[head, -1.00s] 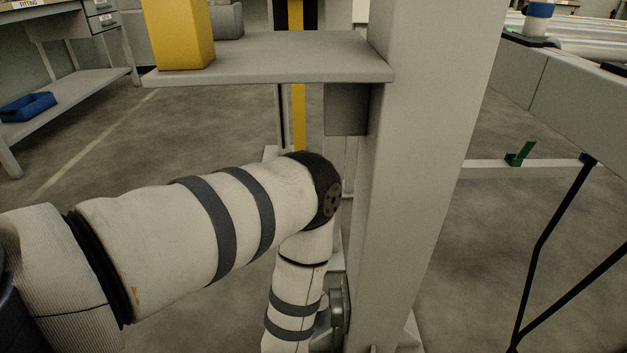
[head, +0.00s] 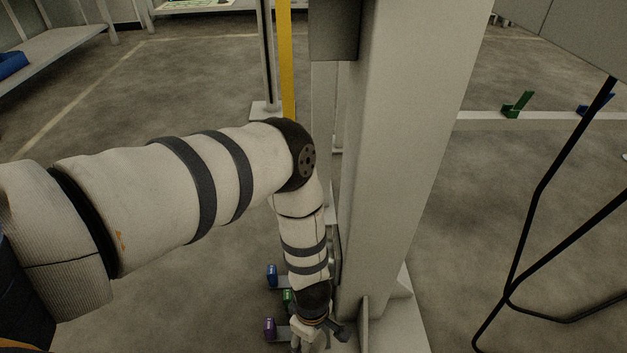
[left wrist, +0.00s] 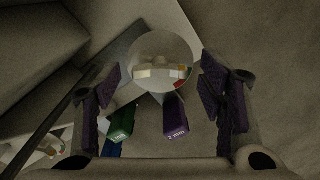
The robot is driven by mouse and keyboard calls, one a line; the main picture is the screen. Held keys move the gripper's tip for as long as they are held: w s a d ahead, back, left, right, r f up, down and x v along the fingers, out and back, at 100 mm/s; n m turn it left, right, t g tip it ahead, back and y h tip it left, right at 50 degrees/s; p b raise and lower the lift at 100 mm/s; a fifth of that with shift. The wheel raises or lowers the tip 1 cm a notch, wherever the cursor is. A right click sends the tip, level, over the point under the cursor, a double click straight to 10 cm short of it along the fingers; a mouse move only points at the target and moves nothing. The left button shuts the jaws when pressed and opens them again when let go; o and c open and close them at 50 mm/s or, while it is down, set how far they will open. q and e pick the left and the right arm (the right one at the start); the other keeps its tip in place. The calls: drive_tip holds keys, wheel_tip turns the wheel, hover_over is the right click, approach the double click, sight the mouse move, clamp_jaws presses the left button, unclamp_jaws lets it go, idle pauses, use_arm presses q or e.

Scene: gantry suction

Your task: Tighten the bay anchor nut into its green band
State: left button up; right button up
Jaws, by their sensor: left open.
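My left gripper (head: 312,340) hangs low beside the foot of the grey column (head: 400,130) in the head view. In the left wrist view its two padded fingers (left wrist: 165,95) stand wide apart and empty. Between and beyond them is a round, mirror-like disc (left wrist: 160,62) showing a pale bar with small red, yellow and green patches. I cannot tell whether these include the nut's green band. I cannot make out the anchor nut itself. My right gripper is in neither view.
A purple block marked 2 mm (left wrist: 174,117), a green block (left wrist: 122,122) and a blue block (left wrist: 112,148) stand near the fingers. In the head view a yellow post (head: 286,60) rises behind. Black bent rods (head: 535,220) stand right; floor on the left is open.

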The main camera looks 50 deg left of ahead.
use_arm(q)
drive_tip(key=shift+c, duration=0.3)
drive_tip(key=c, duration=1.1)
drive_tip(key=shift+m, duration=0.7)
drive_tip(key=o, duration=1.2)
drive_tip(key=shift+c, duration=0.2)
wheel_tip(320, 180, up, 12)
